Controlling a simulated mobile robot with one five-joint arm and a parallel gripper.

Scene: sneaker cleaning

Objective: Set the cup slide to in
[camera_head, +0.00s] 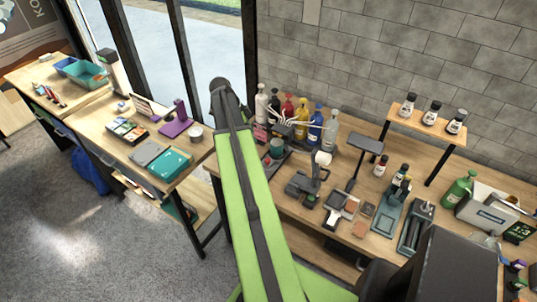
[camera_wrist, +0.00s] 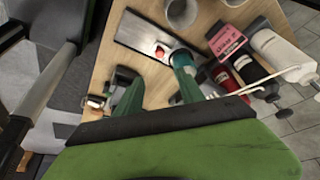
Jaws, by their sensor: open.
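In the wrist view my gripper (camera_wrist: 155,82) is open, with two dark green fingers spread and nothing visible between them. A flat grey metal plate with a dark edge (camera_wrist: 138,32) lies on the wooden bench just beyond the fingertips; it may be part of the cup slide. A small red and white piece (camera_wrist: 160,50) shows on it, close to the right finger; I cannot tell whether they touch. A grey cup (camera_wrist: 181,12) stands beyond the plate. The slide's position cannot be read. In the head view my green arm hides part of the bench.
A pink box (camera_wrist: 226,39) and several bottles lie right of the fingers in the wrist view; thin pale rods cross nearby. In the head view, bottles (camera_head: 301,118) line the wall, with a lamp-like device (camera_head: 320,160) and trays to the right. Grey floor (camera_head: 110,240) is open at left.

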